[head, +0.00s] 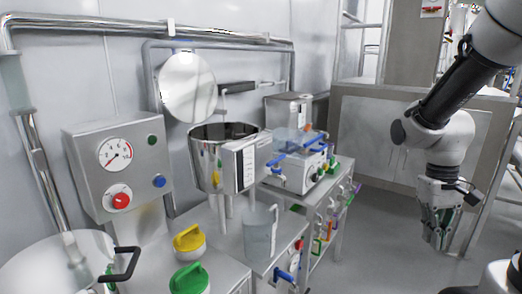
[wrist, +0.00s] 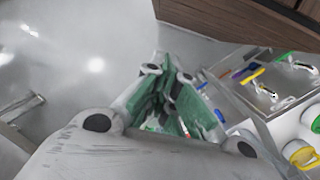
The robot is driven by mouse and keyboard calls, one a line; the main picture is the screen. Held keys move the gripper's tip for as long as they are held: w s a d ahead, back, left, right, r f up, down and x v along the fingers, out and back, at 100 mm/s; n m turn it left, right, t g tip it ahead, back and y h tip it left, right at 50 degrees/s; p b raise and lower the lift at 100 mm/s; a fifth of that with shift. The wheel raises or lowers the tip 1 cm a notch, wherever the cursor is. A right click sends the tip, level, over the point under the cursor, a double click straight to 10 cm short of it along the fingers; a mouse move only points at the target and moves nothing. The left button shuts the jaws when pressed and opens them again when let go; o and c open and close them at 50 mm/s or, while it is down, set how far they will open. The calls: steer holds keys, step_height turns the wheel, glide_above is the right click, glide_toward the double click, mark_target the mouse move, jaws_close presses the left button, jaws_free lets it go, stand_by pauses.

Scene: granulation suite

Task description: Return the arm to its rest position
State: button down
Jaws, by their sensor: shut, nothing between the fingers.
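My gripper (head: 437,240) hangs at the right of the head view, pointing down over open floor. It is clear of the bench and holds nothing. In the wrist view its green-padded fingers (wrist: 178,130) come together at the tips, shut. My arm reaches down to it from the upper right corner of the head view.
A steel bench (head: 225,270) at the left and centre carries a gauge box (head: 118,165), a steel pot (head: 205,150) with a raised round lid (head: 187,88), a clear jug (head: 259,235), and yellow (head: 189,240) and green (head: 189,280) caps. Grey floor (head: 375,235) lies free between bench and gripper.

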steer(key=s+a+r+t, duration=0.1)
steer(key=s+r+t, duration=0.2)
steer(key=r, duration=0.3)
steer(key=s+a+r+t, duration=0.2)
steer(key=s+r+t, duration=0.1)
steer(key=r, duration=0.3)
steer(key=shift+r+y, duration=0.3)
steer(key=shift+r, duration=0.1)
